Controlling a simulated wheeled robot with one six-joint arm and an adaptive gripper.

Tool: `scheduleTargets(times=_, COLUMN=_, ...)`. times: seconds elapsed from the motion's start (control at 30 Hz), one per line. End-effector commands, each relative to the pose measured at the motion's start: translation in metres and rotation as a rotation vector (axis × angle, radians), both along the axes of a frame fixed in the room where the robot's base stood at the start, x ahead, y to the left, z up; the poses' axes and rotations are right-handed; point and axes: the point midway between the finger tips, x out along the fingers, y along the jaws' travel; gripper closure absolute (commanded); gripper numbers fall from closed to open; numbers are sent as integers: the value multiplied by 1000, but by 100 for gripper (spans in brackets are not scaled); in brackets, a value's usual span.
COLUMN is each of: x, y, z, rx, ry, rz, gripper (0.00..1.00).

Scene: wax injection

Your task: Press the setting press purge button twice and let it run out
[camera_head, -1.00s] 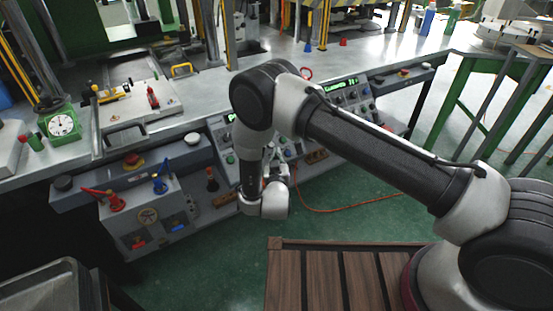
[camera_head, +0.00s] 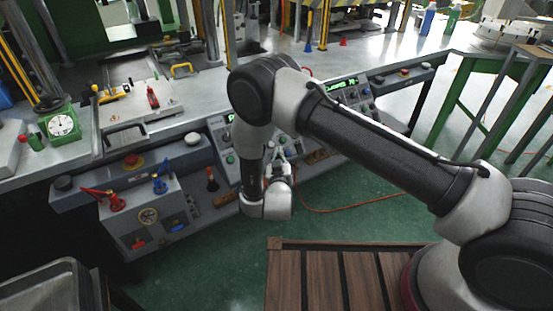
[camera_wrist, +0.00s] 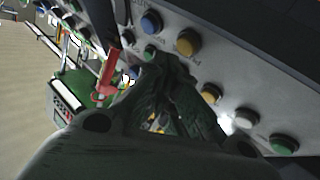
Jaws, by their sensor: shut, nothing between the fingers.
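The sloped button panel (camera_wrist: 265,95) fills the right of the wrist view, with round buttons along it. A yellow button (camera_wrist: 188,42) has a partly readable label beginning with "P" below it; I cannot tell for sure that it is the purge button. A blue button (camera_wrist: 151,22) and a small green button (camera_wrist: 150,52) sit beside it. My gripper (camera_wrist: 167,62) is shut and empty, its tips just below the yellow button and close to the panel; contact cannot be told. In the head view my gripper (camera_head: 277,157) is at the panel front, partly behind my wrist.
An amber button (camera_wrist: 211,93), a bright white button (camera_wrist: 246,118) and a green button (camera_wrist: 284,145) run along the panel. A red handle (camera_wrist: 107,75) stands left of my fingers. A control box with red and blue levers (camera_head: 148,214) stands left on the bench front.

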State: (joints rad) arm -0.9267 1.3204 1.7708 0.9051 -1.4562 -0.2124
Motion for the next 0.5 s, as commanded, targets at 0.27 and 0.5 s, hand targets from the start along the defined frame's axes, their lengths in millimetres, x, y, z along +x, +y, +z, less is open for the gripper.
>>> scheduleTargets(times=0.27, x=-17, y=-11, z=17, rx=-1, ry=0, rz=0, gripper=100)
scheduleTargets(times=0.5, x=-29, y=-19, z=29, rx=0, ry=1, rz=0, gripper=100)
